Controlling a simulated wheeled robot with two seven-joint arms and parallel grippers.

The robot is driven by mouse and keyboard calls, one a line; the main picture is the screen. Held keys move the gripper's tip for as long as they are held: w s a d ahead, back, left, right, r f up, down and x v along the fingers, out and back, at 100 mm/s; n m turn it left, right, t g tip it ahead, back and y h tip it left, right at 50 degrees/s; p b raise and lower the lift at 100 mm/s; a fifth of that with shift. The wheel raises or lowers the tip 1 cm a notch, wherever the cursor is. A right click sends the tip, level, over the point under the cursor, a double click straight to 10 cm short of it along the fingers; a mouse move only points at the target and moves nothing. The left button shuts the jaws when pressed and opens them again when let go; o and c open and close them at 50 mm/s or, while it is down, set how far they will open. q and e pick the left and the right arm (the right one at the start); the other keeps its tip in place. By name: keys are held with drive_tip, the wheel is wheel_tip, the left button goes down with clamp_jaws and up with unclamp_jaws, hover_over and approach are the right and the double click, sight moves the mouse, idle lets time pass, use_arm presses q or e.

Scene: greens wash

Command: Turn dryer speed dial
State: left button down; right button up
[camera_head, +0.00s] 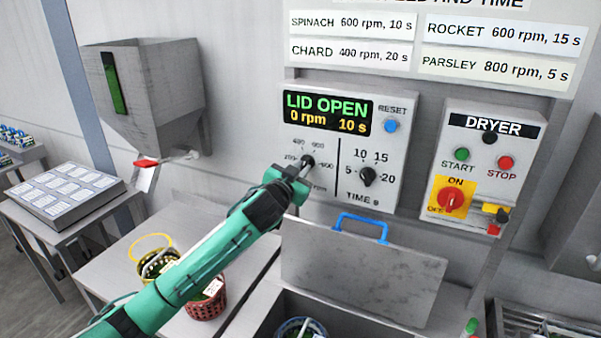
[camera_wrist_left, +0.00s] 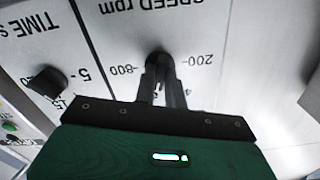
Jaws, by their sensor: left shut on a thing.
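The black speed dial (camera_head: 307,160) sits on the left half of the grey control panel (camera_head: 400,110), ringed by rpm marks. My left gripper (camera_head: 302,168) is shut on the speed dial and partly hides it. In the left wrist view the fingers (camera_wrist_left: 162,82) close around the dial (camera_wrist_left: 158,58), between the 800 and 200 marks of the upside-down scale. Which mark the dial points at is hard to tell. The display (camera_head: 327,114) reads LID OPEN, 0 rpm, 10 s. My right gripper is not in view.
The time dial (camera_head: 368,176) is right of the speed dial, below the blue reset button (camera_head: 391,126). A dryer switch box (camera_head: 480,165) hangs further right. The grey lid (camera_head: 360,275) with a blue handle stands raised below. Baskets (camera_head: 207,303) sit on the left table.

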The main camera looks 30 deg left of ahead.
use_arm(q)
drive_tip(key=shift+d+n+p, duration=0.1)
drive_tip(key=shift+n+p, duration=0.4)
drive_tip(key=shift+n, duration=4.2)
drive_tip(key=c, duration=1.5)
unclamp_jaws()
drive_tip(key=shift+o, duration=0.2)
